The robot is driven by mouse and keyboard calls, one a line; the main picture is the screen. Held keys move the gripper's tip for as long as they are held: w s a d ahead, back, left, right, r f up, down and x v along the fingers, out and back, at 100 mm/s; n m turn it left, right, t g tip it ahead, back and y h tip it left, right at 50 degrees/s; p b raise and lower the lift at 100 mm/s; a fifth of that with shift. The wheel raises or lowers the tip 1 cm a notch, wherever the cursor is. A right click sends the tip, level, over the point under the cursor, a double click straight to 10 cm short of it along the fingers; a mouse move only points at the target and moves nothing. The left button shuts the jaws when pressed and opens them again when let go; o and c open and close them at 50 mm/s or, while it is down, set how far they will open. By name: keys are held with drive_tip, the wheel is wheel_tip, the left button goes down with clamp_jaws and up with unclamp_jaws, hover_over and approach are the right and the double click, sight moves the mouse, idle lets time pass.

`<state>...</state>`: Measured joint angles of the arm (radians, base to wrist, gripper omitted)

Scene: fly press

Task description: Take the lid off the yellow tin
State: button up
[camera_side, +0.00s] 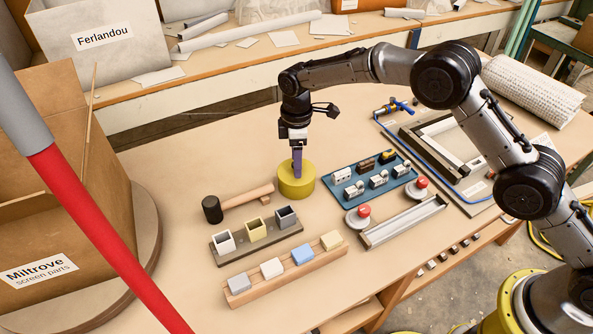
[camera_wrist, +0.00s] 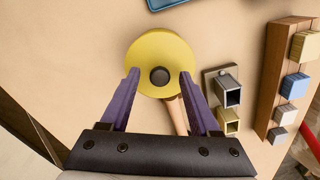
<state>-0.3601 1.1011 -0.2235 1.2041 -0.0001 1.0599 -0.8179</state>
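The yellow tin (camera_side: 296,188) stands upright on the workbench near the middle in the side view. Its round yellow lid (camera_wrist: 158,50) fills the upper middle of the wrist view and has a dark knob (camera_wrist: 159,75) at its centre. My gripper (camera_side: 297,174) points down over the tin. In the wrist view its two purple fingers (camera_wrist: 159,76) are apart, one on each side of the knob with clear gaps. No finger touches the knob there. The exact height of the fingertips above the lid is hard to tell, and the knob is hidden in the side view.
A mallet (camera_side: 212,209) lies left of the tin. A rack with open boxes (camera_side: 257,234) and a wooden rail with coloured blocks (camera_side: 271,268) stand in front. A blue tray (camera_side: 343,196) of small parts and red buttons (camera_side: 363,211) lie to the right. Bench behind the tin is clear.

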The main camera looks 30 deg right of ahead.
clamp_jaws()
drive_tip(key=shift+r, duration=0.15)
